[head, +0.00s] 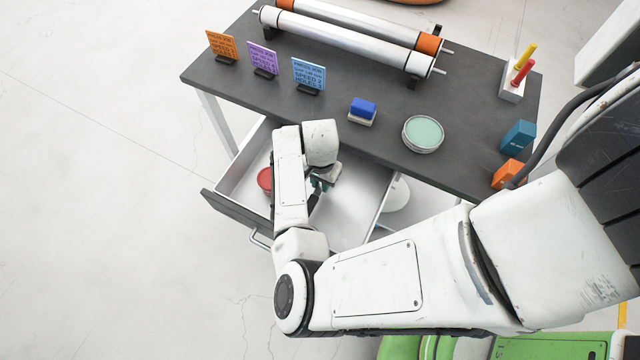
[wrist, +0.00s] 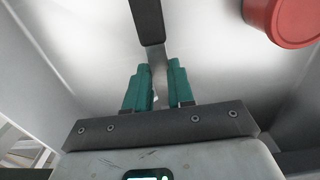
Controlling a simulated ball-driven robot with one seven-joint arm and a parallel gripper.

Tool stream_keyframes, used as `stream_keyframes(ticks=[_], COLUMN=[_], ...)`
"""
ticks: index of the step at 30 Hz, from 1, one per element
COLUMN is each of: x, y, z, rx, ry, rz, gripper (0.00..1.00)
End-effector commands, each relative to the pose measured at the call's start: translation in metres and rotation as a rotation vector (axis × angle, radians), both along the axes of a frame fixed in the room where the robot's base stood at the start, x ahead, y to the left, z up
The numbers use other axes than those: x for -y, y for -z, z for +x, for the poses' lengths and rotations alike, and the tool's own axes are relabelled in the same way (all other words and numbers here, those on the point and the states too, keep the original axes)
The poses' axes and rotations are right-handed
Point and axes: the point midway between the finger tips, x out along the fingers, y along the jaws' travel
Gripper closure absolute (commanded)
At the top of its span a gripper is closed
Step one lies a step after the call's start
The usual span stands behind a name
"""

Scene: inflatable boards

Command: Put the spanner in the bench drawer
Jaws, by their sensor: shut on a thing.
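The bench drawer (head: 232,216) is pulled open below the dark bench top, its pale inside showing. My gripper (head: 320,184) is inside the outline of the open drawer, pointing down, partly hidden by my own arm. In the wrist view my gripper (wrist: 158,78) has its teal fingers closed on the spanner (wrist: 149,22), a dark bar with a paler part between the fingers. The spanner reaches out past the fingertips over the drawer's pale floor (wrist: 215,70). I cannot tell whether it touches the floor.
A red round tin (head: 265,179) stands in the drawer; it also shows in the wrist view (wrist: 285,20). The bench top (head: 330,100) holds three small signs, a blue-topped block (head: 362,110), a round green-lidded dish (head: 423,133) and long rollers (head: 350,40). The drawer's right part looks clear.

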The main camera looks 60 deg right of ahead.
Motion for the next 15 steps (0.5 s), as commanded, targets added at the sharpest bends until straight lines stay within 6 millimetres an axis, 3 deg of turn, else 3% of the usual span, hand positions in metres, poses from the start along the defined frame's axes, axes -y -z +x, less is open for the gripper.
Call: stream_keyframes(ticks=[6, 15], x=[0.000, 0.000], y=[0.028, 0.032], z=[0.002, 0.002], rx=[-0.001, 0.001], ry=[-0.002, -0.001], rz=[0.002, 0.000], gripper=[1.00, 1.00])
